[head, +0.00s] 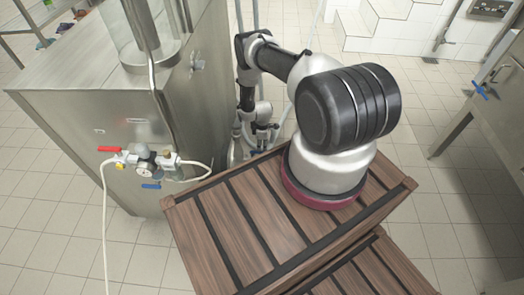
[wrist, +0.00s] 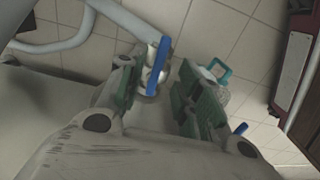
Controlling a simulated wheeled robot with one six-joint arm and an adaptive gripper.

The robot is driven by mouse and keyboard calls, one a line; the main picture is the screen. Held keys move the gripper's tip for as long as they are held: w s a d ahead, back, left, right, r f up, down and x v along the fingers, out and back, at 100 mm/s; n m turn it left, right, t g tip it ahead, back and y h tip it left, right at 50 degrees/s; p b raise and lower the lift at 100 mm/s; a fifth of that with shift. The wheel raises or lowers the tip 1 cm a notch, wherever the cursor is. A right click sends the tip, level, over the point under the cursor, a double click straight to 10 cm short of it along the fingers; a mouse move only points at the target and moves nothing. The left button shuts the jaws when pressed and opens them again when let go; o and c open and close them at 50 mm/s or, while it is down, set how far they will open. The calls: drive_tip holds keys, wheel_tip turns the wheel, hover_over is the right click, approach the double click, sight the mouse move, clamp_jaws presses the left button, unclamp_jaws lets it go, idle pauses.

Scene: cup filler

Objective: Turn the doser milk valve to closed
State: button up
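A blue valve handle (wrist: 158,66) on a pale metal fitting shows in the wrist view, lying ahead of and partly between my fingers. I take it for the doser milk valve, but no label shows. My gripper (wrist: 156,90) is open, with its green-padded fingers apart on either side of the handle's near end. I cannot tell whether they touch it. In the head view my gripper (head: 262,138) is low beside the steel machine, behind the wooden crate, and the valve there is too small to make out.
A teal handle (wrist: 216,71) is beyond my right finger. The steel machine (head: 90,75) carries a red handle (head: 110,149) and another blue handle (head: 151,186) on its front. The wooden crate (head: 225,225) is close to my arm. Tiled floor (head: 440,210) is clear at the right.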

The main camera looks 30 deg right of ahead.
wheel_tip(320, 180, down, 5)
drive_tip(key=shift+r, duration=0.1)
clamp_jaws()
